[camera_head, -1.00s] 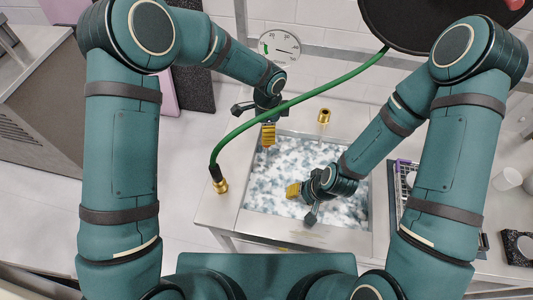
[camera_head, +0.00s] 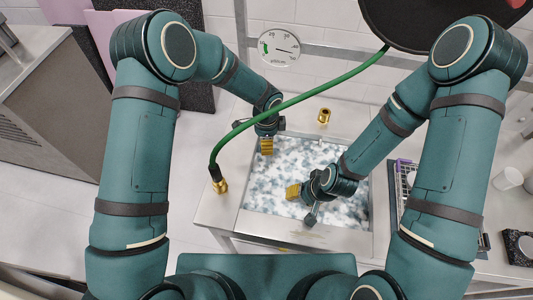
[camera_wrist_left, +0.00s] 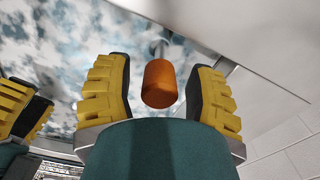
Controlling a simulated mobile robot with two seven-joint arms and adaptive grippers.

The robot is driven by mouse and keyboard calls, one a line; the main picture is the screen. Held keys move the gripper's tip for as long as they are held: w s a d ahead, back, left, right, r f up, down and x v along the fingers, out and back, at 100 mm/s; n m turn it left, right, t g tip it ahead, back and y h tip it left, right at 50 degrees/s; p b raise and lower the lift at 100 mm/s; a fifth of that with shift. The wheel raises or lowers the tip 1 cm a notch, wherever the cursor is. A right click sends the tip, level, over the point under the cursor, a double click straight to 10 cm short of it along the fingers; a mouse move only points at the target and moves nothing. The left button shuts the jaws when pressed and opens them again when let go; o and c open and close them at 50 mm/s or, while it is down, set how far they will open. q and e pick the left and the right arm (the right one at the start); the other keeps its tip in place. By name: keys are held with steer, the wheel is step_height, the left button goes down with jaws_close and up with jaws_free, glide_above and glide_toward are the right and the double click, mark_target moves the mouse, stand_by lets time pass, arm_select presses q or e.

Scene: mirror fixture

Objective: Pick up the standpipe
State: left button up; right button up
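In the left wrist view an orange cylinder (camera_wrist_left: 160,83) on a thin metal rod appears to be the standpipe's top. It lies between the two yellow fingers of my left gripper (camera_wrist_left: 158,92), with a gap on each side. The left gripper (camera_head: 267,146) is open over the back left of the sink in the head view, where the standpipe is hidden from sight. My right gripper (camera_head: 293,191) hangs over the front of the sink. Its yellow fingers also show at the left of the wrist view (camera_wrist_left: 22,108); their spacing is unclear.
The sink (camera_head: 300,223) holds cloudy, foamy water. A green hose (camera_head: 300,97) with a brass end (camera_head: 219,184) arches over my left forearm. A brass fitting (camera_head: 324,116) stands on the back rim. A dial gauge (camera_head: 279,46) is on the wall; a rack (camera_head: 404,175) stands right.

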arm_select(q)
jaws_close()
steer(key=shift+r, duration=0.1)
